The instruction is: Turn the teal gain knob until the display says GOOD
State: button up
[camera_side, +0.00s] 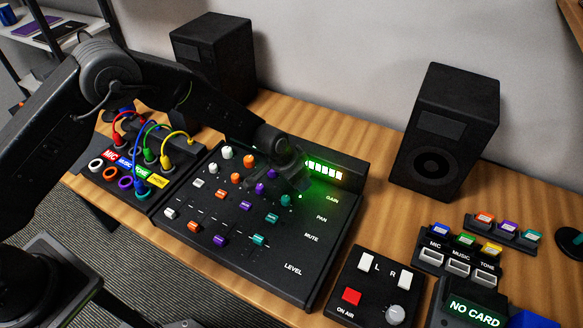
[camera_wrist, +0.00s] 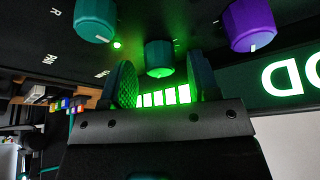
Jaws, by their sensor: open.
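The teal gain knob (camera_wrist: 158,56) is in the row nearest the display, with a pale pointer mark on its lower edge in the wrist view. My gripper (camera_wrist: 161,68) is open, with one finger on each side of the knob and gaps visible on both sides. In the side view my gripper (camera_side: 291,178) is over the mixer's far right corner and hides the gain knob. The display (camera_side: 323,171) shows lit green-white bars there. In the wrist view the display (camera_wrist: 292,76) shows upside-down letters reading "OD"; the rest of its word is cut off or hidden.
Another teal knob (camera_wrist: 95,20) and a purple knob (camera_wrist: 250,25) flank the gain knob. A small green light (camera_wrist: 117,44) glows on the mixer panel (camera_side: 290,255). Speakers (camera_side: 445,130) stand behind; plugged cables (camera_side: 150,140) are left, a switch box (camera_side: 372,290) right.

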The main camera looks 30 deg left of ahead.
jog(key=v, duration=1.3)
jog(key=shift+r, duration=0.25)
jog(key=shift+s, duration=0.1)
jog(key=s+a+r+n, duration=0.1)
jog(key=s+a+r, duration=0.4)
jog(key=r, duration=0.2)
jog(key=s+a+r+n, duration=0.1)
jog(key=s+a+r, duration=0.35)
jog(key=r, duration=0.35)
jog(key=s+a+r+n+y, duration=0.1)
jog(key=s+a, duration=0.3)
jog(key=s, duration=0.5)
jog(key=s+a+r+n+t+y, duration=0.1)
jog(key=s+a+r+n, duration=0.1)
jog(key=s, duration=0.7)
jog(key=shift+a+r+t, duration=0.3)
jog(key=shift+a, duration=0.6)
